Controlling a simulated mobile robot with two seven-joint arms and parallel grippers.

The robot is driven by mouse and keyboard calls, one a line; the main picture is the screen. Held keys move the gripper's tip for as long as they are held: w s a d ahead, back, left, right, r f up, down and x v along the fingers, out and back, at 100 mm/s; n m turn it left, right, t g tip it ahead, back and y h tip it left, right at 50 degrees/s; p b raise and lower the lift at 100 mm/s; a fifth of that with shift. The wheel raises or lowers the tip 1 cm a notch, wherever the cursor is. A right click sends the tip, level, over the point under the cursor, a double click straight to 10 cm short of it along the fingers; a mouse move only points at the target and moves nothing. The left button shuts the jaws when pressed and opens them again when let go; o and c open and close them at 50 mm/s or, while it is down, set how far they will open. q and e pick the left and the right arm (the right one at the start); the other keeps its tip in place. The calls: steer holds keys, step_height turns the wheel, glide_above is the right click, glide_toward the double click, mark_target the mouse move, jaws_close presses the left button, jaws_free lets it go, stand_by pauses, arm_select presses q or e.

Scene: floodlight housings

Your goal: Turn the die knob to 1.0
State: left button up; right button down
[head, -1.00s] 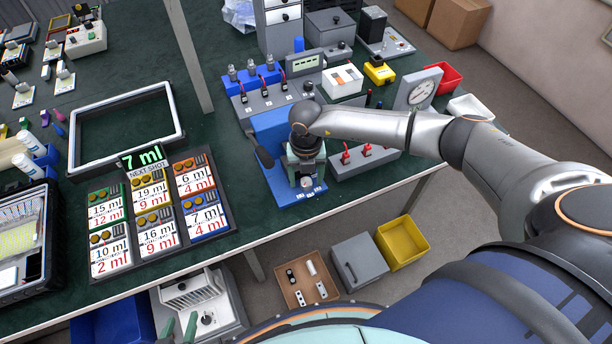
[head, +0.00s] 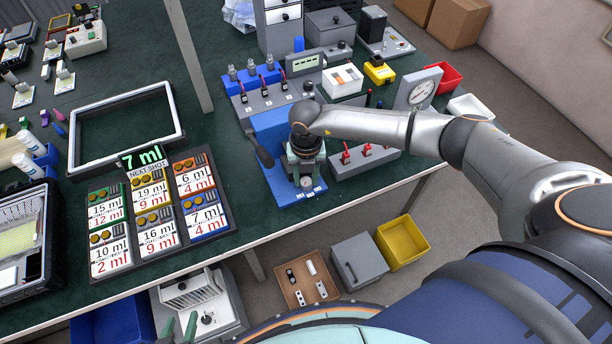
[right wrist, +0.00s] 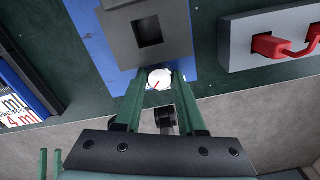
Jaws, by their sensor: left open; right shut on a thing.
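The die knob is a small round white knob with a red mark (right wrist: 160,78), at the front of a blue-based machine (head: 272,128). In the right wrist view the red mark slants from the knob's middle toward its lower left. My right gripper (right wrist: 160,84) is shut on the knob, with one green finger on each side. In the head view my right gripper (head: 306,180) points down over the machine's front end; its wrist hides much of the machine. My left gripper (head: 180,328) is open and empty at the bottom edge, only its green fingertips showing. The knob's scale is not readable.
A grey block with red levers (head: 365,153) stands close to the right of the machine. A board of shot cards (head: 214,160) stands to the left, its sign reading 7 ml. A round gauge (head: 420,93) is at the right. Green table is clear between board and machine.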

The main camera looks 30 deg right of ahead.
steer(key=n+b, duration=0.3)
steer(key=n, duration=0.2)
steer(key=shift+w+f+n, duration=0.1)
steer(key=shift+n, duration=0.2)
steer(key=n+b, duration=0.2)
steer(key=n, duration=0.2)
steer(key=shift+n+b, duration=0.65)
steer(key=shift+n, duration=0.35)
steer(key=shift+r, duration=0.2)
steer(key=c, duration=0.5)
jaws_free()
steer(key=shift+d, duration=0.1)
